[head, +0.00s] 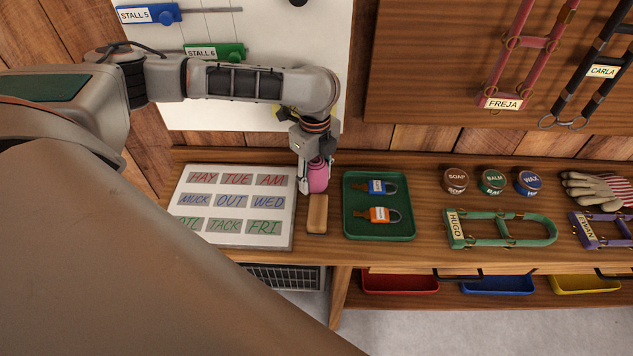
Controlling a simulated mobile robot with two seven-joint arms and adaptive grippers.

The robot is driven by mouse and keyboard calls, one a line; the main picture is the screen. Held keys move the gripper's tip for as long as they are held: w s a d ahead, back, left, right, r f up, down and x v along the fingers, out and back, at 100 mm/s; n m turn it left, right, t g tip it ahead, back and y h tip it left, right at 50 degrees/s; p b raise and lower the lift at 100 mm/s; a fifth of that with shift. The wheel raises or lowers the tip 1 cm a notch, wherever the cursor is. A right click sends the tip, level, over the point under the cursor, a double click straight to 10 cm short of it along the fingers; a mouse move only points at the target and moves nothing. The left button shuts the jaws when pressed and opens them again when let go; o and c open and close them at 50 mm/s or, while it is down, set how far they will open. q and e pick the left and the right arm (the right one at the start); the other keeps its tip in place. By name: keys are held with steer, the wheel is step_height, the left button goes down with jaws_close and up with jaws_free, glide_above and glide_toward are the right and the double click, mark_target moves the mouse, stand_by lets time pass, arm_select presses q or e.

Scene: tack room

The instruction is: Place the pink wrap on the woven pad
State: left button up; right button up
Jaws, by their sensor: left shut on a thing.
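My left gripper (314,180) reaches in from the left and points down over the back of the wooden bench. It is shut on the pink wrap (319,177), a small rounded pink roll. The fingers hide part of the wrap. I cannot tell whether the wrap touches the bench top. The wrap is behind a small wooden block and between the whiteboard and the green tray. I cannot make out a woven pad in this view. My right gripper is not in view.
A whiteboard with word tiles (237,240) lies left of the wooden block (317,214). Right are a green tray (378,231) with two padlocks, several tins, gloves (596,189), a green halter (500,241) and a purple halter (600,242). Coloured bins sit below the bench (440,168).

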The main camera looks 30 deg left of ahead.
arm_select(q)
steer(key=shift+f, duration=0.8)
steer(key=shift+r, duration=0.1)
steer(key=o, duration=1.1)
steer(key=shift+o, duration=0.2)
